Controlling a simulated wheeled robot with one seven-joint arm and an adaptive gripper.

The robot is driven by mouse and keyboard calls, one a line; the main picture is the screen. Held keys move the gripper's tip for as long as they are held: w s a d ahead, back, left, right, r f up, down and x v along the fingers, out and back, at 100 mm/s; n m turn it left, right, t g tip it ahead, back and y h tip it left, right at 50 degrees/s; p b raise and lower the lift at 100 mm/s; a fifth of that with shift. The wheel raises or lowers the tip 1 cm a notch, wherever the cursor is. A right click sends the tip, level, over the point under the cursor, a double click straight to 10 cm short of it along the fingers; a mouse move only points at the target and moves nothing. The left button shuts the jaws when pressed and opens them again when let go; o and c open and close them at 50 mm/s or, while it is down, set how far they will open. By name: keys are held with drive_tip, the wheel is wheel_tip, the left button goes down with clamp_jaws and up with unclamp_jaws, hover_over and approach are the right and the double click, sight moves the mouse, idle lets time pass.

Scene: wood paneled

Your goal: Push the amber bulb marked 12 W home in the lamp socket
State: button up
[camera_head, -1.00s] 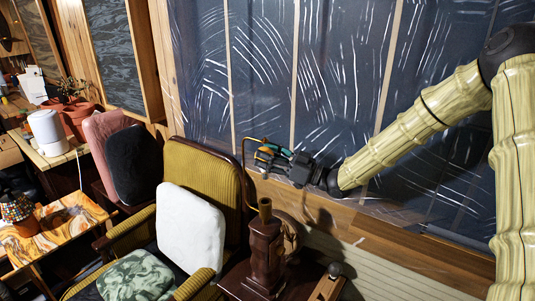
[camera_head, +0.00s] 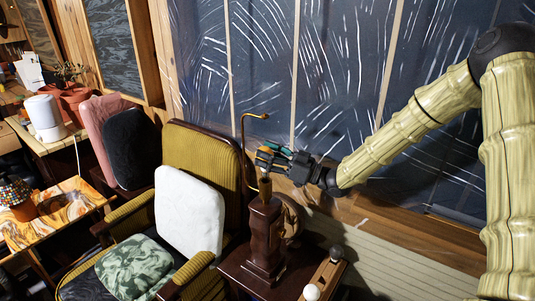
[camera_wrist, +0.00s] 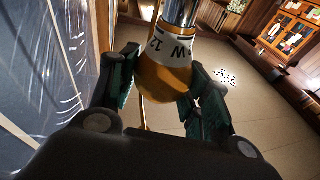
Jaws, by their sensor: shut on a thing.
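My gripper (camera_head: 268,160) is shut on the amber bulb (camera_wrist: 163,80), just above the lamp's top in the head view. In the wrist view the bulb sits between both finger pads, with a white band reading "12 W" and a shiny metal cap leaving the top edge. The lamp (camera_head: 265,235) is a dark wooden column with a brass socket (camera_head: 265,187) at its top. The fingers hide most of the bulb in the head view. I cannot tell whether the cap touches or is inside the socket.
A thin curved brass rod (camera_head: 243,145) rises beside the lamp, close to my fingers. A wooden rack (camera_head: 322,279) with a grey bulb (camera_head: 336,253) and a white bulb (camera_head: 312,292) stands right of it.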

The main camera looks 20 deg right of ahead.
drive_tip(key=shift+s+d+m, duration=0.1)
drive_tip(key=shift+d+m, duration=0.1)
drive_tip(key=shift+m, duration=0.2)
drive_tip(key=shift+a+b, duration=0.1)
drive_tip(key=shift+b, duration=0.3)
idle(1.4)
drive_tip(key=shift+f+b, duration=1.4)
drive_tip(key=shift+f, duration=0.55)
idle(0.5)
drive_tip(key=o, duration=1.6)
drive_tip(key=v, duration=1.2)
drive_tip(key=shift+f, duration=0.25)
